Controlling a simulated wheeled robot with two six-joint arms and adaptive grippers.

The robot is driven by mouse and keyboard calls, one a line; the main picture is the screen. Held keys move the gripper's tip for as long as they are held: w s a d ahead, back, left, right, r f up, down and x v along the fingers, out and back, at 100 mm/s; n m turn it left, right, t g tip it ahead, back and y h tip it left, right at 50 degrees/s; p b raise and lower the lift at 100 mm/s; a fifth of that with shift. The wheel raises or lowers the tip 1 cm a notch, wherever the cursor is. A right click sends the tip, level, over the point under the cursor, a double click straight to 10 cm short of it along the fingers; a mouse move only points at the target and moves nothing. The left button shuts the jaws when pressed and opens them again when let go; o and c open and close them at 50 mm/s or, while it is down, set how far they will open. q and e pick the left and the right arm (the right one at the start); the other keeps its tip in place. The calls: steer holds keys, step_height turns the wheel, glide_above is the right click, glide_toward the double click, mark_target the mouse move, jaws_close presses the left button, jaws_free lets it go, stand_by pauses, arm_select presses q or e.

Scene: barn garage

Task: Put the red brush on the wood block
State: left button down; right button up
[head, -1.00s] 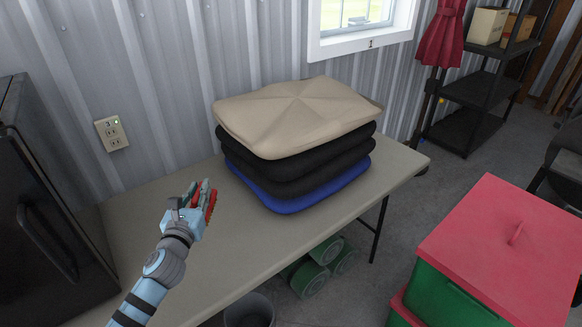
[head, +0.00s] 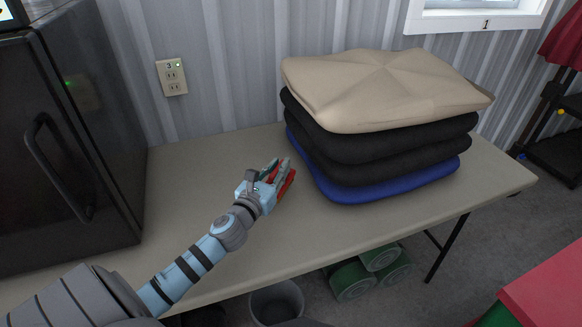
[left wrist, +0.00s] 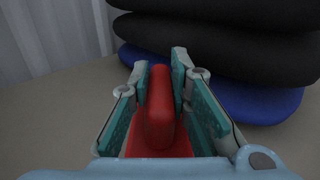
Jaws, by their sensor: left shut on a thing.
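The red brush (head: 286,184) is between the fingers of my left gripper (head: 279,168), which is shut on it just in front of the cushion stack, over the table. In the left wrist view the brush (left wrist: 159,112) has a rounded red ridge pointing away from me and a wider red base, partly hidden by the gripper. The teal-padded fingers flank the ridge on both sides. I cannot tell whether the brush touches the table. I do not see the wood block in any view. My right gripper is not in view.
A stack of beige, black and blue cushions (head: 385,92) stands on the table (head: 190,165), right of the gripper. A black appliance (head: 65,140) stands at the left. A bin (head: 277,301) and green rolls (head: 370,272) are below. A red lid (head: 550,290) is at lower right.

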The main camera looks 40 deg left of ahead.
arm_select(q)
steer(key=w, duration=0.4)
steer(key=shift+w+a+f, duration=0.1)
steer(key=shift+a+f, duration=0.1)
steer(key=shift+a, duration=0.15)
step_height(320, 180, down, 3)
steer(key=b, duration=0.3)
steer(key=shift+f+b, duration=0.3)
steer(key=shift+r, duration=0.15)
steer(key=c, duration=1.5)
jaws_free()
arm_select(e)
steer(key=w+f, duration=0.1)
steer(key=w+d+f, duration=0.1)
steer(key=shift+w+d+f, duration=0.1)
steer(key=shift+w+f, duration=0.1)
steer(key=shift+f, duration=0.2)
